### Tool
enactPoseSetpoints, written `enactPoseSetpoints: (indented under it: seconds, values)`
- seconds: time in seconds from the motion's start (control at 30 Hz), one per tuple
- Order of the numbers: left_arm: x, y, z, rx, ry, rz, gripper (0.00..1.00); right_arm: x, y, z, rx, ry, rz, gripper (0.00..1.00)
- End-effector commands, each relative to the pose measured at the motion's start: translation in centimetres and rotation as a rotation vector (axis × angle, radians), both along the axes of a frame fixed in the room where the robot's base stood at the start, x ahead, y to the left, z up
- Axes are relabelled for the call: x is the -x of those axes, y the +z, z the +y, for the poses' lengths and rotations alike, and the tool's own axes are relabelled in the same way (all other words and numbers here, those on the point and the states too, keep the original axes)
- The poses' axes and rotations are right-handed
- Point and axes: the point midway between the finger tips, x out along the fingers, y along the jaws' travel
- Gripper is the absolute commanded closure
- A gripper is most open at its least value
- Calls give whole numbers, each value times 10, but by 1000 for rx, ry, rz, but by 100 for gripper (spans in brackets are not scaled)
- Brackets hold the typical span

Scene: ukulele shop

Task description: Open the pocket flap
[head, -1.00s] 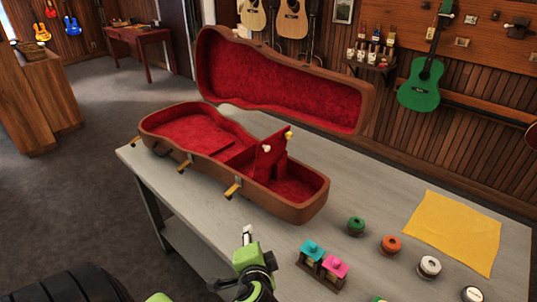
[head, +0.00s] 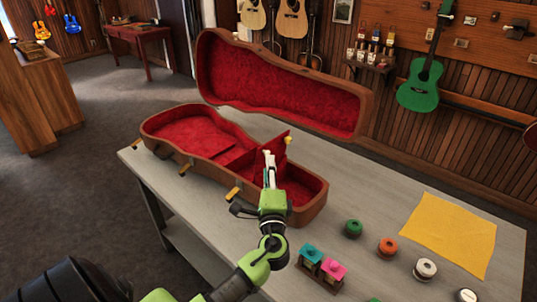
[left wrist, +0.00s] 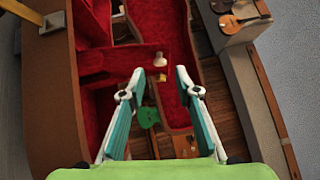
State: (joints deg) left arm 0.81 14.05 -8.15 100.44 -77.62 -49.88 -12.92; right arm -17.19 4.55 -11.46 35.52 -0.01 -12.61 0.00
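The brown case (head: 312,210) stands open on the grey table, its lid raised behind it and its lining red. A red pocket flap (head: 278,141) shows inside toward the right end, with a yellow piece (head: 289,140) at its upper corner. My left gripper (head: 268,158) is over the case in front of the flap and hides part of it. In the left wrist view my gripper (left wrist: 160,73) has its fingers spread, with a white knob (left wrist: 158,59) beyond them near the gap. Nothing is held. I cannot tell whether a fingertip touches the flap. My right gripper is out of view.
Turquoise and pink items (head: 322,266) stand in a small holder at the front of the table. Green, orange and white round items (head: 388,247) lie to the right by a yellow cloth (head: 450,235). The case lid (head: 280,85) rises at the back.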

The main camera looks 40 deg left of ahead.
Motion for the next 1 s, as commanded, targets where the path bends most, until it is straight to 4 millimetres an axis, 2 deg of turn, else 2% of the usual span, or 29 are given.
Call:
enactPoseSetpoints:
  seconds: [0.1,0.3,0.67,0.77,0.8,1.0]
  values:
    - [-17,6,15,-2,2,0,70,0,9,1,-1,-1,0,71]
    - [-32,6,27,-1,0,-1,70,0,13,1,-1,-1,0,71]
    - [-35,5,30,2,0,-1,70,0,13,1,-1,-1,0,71]
    - [-35,5,30,1,0,0,96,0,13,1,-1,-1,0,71]
    - [-35,5,30,1,0,0,100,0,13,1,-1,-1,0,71]
    - [-35,8,32,13,1,1,100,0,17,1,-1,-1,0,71]
